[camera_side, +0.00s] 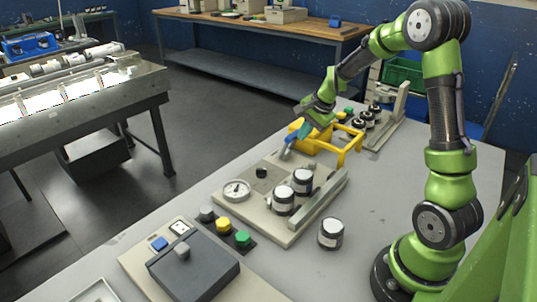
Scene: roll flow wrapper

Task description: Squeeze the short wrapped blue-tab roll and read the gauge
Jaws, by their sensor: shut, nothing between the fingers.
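Several dark rolls with white tops stand in the camera_side view. Two rolls (302,181) (284,201) stand on a beige plate (267,225), and one roll (331,233) stands on the bare table to its right. A row of rolls (367,119) stands farther back. I cannot tell which is the short wrapped blue-tab roll; no blue tab is clear on any. A round white gauge (236,190) lies at the plate's left end; its reading is too small to tell. My gripper (286,153) is shut and empty, pointing down above the plate's far end, apart from the rolls.
A yellow frame (348,150) stands just right of my gripper. A metal rail (318,207) runs along the plate's right edge. Grey, yellow and green buttons (223,224) and a dark-lidded box (195,268) are in front. The table's right side is largely clear.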

